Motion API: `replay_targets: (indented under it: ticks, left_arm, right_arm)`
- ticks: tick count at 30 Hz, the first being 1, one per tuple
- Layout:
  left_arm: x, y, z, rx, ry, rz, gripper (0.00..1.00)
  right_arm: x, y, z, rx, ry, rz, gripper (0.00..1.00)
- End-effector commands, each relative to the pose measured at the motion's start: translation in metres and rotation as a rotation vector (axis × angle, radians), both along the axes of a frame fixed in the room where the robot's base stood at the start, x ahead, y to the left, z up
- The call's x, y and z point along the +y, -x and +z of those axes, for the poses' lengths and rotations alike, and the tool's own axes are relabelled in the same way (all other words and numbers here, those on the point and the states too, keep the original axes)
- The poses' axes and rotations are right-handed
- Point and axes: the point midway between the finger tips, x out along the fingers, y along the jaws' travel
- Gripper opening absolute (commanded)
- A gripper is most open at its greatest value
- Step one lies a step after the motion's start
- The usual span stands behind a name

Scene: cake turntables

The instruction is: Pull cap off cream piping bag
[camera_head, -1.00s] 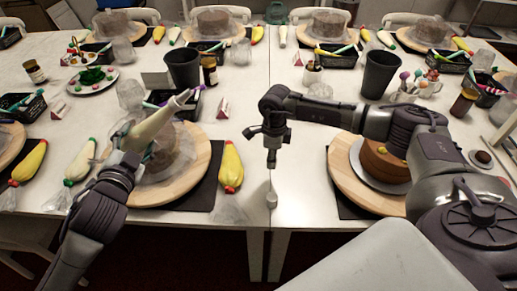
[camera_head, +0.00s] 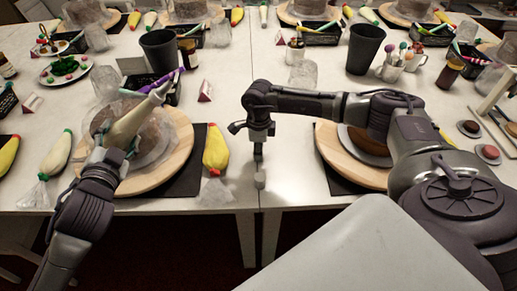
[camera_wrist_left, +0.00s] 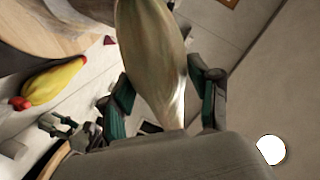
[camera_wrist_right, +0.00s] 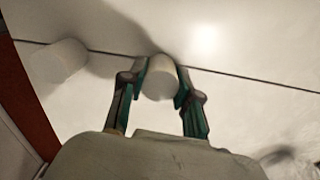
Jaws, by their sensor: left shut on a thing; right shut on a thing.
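My left gripper (camera_head: 118,155) is shut on a cream piping bag (camera_head: 124,128), tilted with its narrow tip up and to the right, in front of the clear-covered cake. The bag fills the top middle of the left wrist view (camera_wrist_left: 152,50). My right gripper (camera_head: 258,150) points down near the table's front edge, apart from the bag. In the right wrist view it is shut on a small white cylinder (camera_wrist_right: 160,80), which looks like a cap. A similar white cylinder (camera_wrist_right: 58,61) is on the table beside it, also in the head view (camera_head: 259,181).
A yellow piping bag (camera_head: 215,150) lies between the left wooden turntable (camera_head: 178,160) and my right gripper. Another turntable (camera_head: 328,150) with a cake is behind my right arm. Black cups (camera_head: 160,52) and tool baskets stand further back. A table seam runs near my right gripper.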

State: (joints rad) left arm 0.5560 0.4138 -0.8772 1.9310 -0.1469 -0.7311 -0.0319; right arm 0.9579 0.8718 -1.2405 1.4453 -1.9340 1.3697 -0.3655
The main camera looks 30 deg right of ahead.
Motion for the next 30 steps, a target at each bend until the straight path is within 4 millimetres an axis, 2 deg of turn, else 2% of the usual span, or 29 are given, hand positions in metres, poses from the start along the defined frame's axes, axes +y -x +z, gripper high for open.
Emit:
replay_targets:
  ticks: [19,20,24,25,30]
  left_arm:
    - [-0.0001,-0.0001,-0.0032,-0.002,0.001,0.000,0.50]
    - [-0.0001,-0.0001,-0.0027,-0.002,0.001,0.000,0.50]
    - [-0.0001,-0.0001,-0.0024,-0.002,0.001,0.000,0.50]
    - [-0.0001,-0.0001,-0.0024,-0.002,0.001,0.000,0.50]
    - [-0.0001,-0.0001,-0.0024,-0.002,0.001,0.000,0.50]
  right_arm:
    - [0.0002,-0.0001,-0.0052,0.000,0.000,0.000,0.00]
    - [0.0002,-0.0001,-0.0046,-0.001,-0.001,0.000,0.35]
    - [0.0002,-0.0001,-0.0044,0.000,0.000,0.000,0.58]
    - [0.0002,-0.0001,-0.0044,0.000,0.000,0.000,0.61]
    - [0.0001,-0.0001,-0.0043,0.000,0.000,0.000,0.61]
